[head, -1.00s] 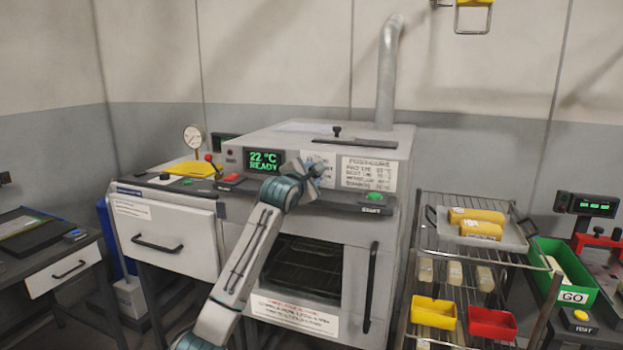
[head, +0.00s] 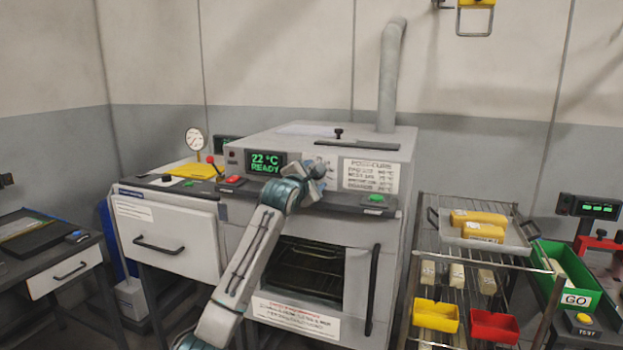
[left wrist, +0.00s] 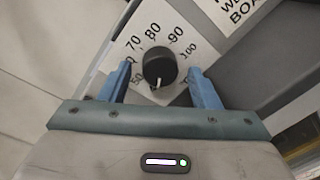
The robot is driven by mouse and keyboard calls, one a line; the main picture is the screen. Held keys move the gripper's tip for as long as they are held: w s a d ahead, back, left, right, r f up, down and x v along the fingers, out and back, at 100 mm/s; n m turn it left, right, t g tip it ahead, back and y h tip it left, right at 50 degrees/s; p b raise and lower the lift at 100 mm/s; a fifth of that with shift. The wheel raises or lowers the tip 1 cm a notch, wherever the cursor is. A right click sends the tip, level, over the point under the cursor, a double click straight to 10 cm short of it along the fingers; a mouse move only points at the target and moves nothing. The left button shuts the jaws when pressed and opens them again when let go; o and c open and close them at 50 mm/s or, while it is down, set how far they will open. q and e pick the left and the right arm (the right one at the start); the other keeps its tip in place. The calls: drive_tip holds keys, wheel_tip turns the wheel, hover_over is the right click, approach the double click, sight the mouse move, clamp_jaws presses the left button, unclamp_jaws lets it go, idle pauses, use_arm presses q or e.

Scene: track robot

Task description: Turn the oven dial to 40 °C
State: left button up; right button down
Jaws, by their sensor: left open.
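The oven (head: 385,235) stands in the middle of the head view. Its display (head: 266,162) reads 22 °C READY. The black oven dial (left wrist: 158,65) shows in the left wrist view on a white scale plate with 70, 80, 90 and 100 legible. Its white pointer mark points toward the bottom of that view; the number there is hidden. My left gripper (left wrist: 160,86) is open, its two blue fingers on either side of the dial, with gaps visible. In the head view my left gripper (head: 318,178) is at the oven's front panel and hides the dial. My right gripper is not in view.
A red button (head: 233,181) and a green START button (head: 376,198) sit on the ledge below the panel. A rack (head: 480,262) with a tray and bins stands right of the oven. A grey drawer unit (head: 165,235) stands at its left.

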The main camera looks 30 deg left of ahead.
use_arm(q)
drive_tip(key=b+v, duration=0.3)
drive_tip(key=v, duration=0.7)
drive_tip(key=shift+s, duration=0.35)
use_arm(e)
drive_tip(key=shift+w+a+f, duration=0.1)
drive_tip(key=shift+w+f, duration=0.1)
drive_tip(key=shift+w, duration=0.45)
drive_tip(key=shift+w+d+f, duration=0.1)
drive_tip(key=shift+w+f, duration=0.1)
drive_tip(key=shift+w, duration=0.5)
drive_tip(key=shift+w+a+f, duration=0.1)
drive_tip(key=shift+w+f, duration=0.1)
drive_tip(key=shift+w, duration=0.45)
use_arm(q)
drive_tip(key=shift+f, duration=0.15)
